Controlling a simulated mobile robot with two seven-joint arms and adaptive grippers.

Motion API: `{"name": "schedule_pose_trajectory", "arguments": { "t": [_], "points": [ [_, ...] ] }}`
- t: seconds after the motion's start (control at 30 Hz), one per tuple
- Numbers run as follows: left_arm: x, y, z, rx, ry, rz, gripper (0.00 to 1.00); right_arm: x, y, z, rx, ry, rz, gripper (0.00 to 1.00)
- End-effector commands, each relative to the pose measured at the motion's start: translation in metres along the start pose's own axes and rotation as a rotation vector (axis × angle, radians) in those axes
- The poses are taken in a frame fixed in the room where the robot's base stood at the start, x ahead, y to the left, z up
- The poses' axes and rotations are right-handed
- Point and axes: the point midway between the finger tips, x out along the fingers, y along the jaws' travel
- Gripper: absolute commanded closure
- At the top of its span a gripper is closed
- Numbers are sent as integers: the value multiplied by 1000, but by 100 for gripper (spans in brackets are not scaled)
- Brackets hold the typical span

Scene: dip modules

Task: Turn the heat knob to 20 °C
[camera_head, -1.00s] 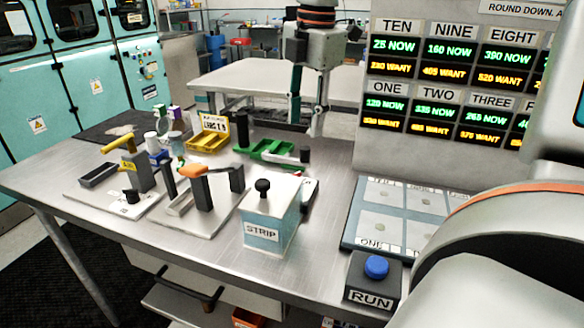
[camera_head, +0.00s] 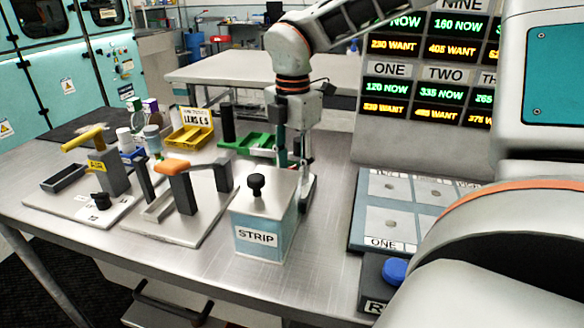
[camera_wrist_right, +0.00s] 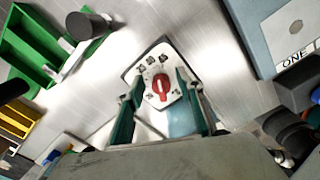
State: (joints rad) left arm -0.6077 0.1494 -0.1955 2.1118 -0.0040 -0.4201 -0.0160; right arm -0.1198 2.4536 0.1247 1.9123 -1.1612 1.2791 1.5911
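The heat knob is a red knob (camera_wrist_right: 161,86) on a white dial plate with small markings, seen in the right wrist view. The markings are too small to read. My right gripper (camera_wrist_right: 160,78) is open, with one green-grey finger on each side of the knob and visible gaps between. I cannot tell how far above the plate the fingertips are. In the head view my right gripper (camera_head: 294,164) points down just behind the STRIP box (camera_head: 262,221). My left gripper is not in view.
The STRIP box with a black top knob stands close in front of the gripper. A green tray (camera_head: 247,144) lies behind left. A panel labelled ONE (camera_head: 385,215) and a blue RUN button (camera_head: 396,270) are to the right. Lever fixtures (camera_head: 180,190) stand left.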

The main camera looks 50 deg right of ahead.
Motion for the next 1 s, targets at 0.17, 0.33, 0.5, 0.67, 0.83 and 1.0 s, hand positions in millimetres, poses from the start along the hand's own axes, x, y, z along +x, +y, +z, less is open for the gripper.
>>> {"name": "schedule_pose_trajectory", "arguments": {
  "t": [0.17, 0.33, 0.5, 0.67, 0.83, 1.0],
  "points": [
    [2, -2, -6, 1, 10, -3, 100, 2, 0, 0, 1, 0, 0, 63],
    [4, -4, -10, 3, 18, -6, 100, 2, 0, 0, 1, 0, 0, 76],
    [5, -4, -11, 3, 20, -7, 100, 2, 0, 0, 1, 1, 0, 100],
    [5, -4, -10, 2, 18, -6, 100, 2, 0, 0, -4, 1, -1, 100],
    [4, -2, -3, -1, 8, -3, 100, 3, 1, 0, -41, 1, -2, 100],
    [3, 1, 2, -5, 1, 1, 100, 4, 2, 0, -131, 1, -3, 100]
  ]
}}
